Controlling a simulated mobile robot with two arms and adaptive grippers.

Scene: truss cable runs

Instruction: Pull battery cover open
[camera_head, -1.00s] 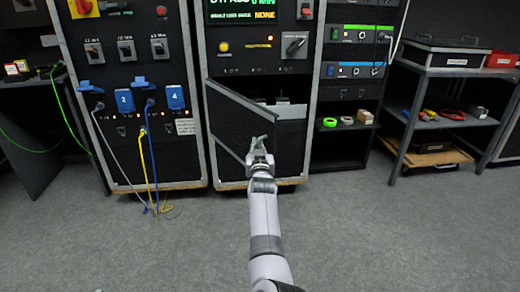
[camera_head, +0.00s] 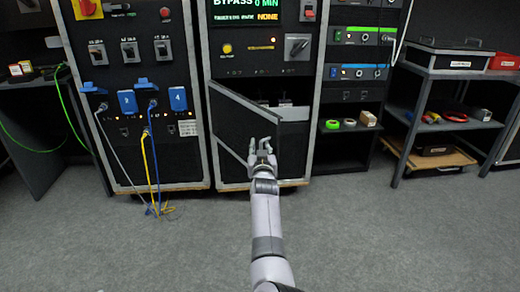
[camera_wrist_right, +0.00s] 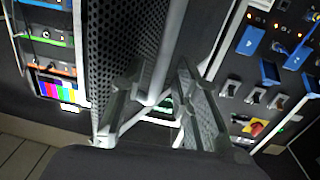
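The battery cover (camera_head: 232,120) is a dark panel with a pale edge at the lower part of the middle cabinet. It stands swung out at an angle, with the dark bay (camera_head: 290,103) showing behind its top edge. My right gripper (camera_head: 262,147) is at the cover's free right end, fingers apart. In the right wrist view, the two fingers (camera_wrist_right: 158,100) are spread, with a grey bar-like edge (camera_wrist_right: 172,55) passing between or behind them; contact cannot be told. A perforated dark panel (camera_wrist_right: 130,40) is beside them. My left gripper is not in view.
The left cabinet (camera_head: 130,172) has blue plugs and hanging blue, yellow and grey cables (camera_head: 150,175) reaching the floor. An open shelf rack (camera_head: 345,150) stands right of the bay, and a grey table (camera_head: 400,130) farther right. The carpet (camera_head: 350,230) in front is clear.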

